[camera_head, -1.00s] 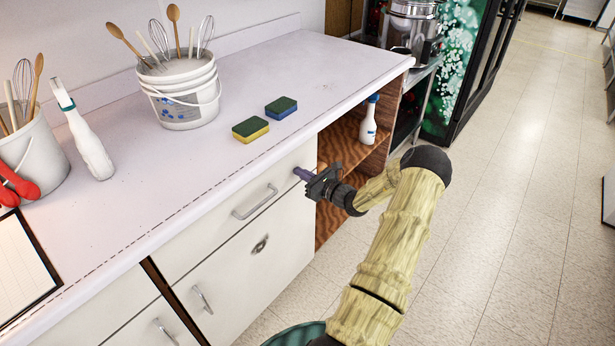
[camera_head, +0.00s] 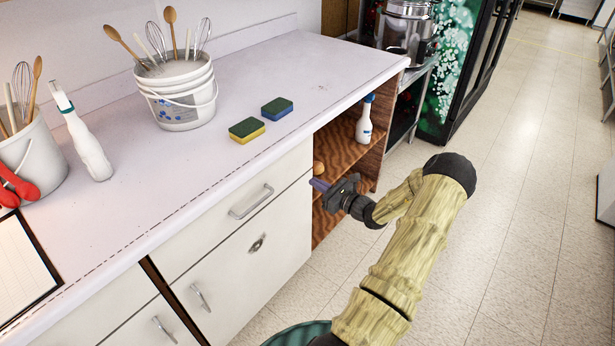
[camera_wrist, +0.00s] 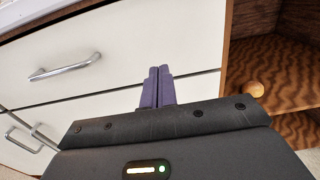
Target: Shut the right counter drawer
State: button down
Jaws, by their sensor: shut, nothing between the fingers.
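The right counter drawer (camera_head: 224,221) is a white front with a silver bar handle, under the countertop and above a white door. Its front looks level with the door below, and I see no clear gap around it. In the wrist view the drawer front (camera_wrist: 115,45) fills the upper left. My gripper (camera_head: 316,184) is shut and empty, its purple fingers together near the drawer's lower right corner. In the wrist view the fingertips (camera_wrist: 158,72) overlap the drawer's lower edge; I cannot tell whether they touch it.
An open wooden shelf unit (camera_head: 340,139) stands right of the drawer, holding a white bottle (camera_head: 365,120) and a round tan object (camera_head: 318,168). Sponges, a utensil bucket (camera_head: 178,104) and a spray bottle (camera_head: 86,142) stand on the counter (camera_head: 330,75). The floor at right is clear.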

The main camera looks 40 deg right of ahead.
jog(key=s, duration=0.2)
jog(key=s+d, duration=0.1)
jog(key=s, duration=0.2)
jog(key=shift+s+d, duration=0.1)
jog(key=shift+s, duration=0.25)
jog(key=shift+w, duration=0.1)
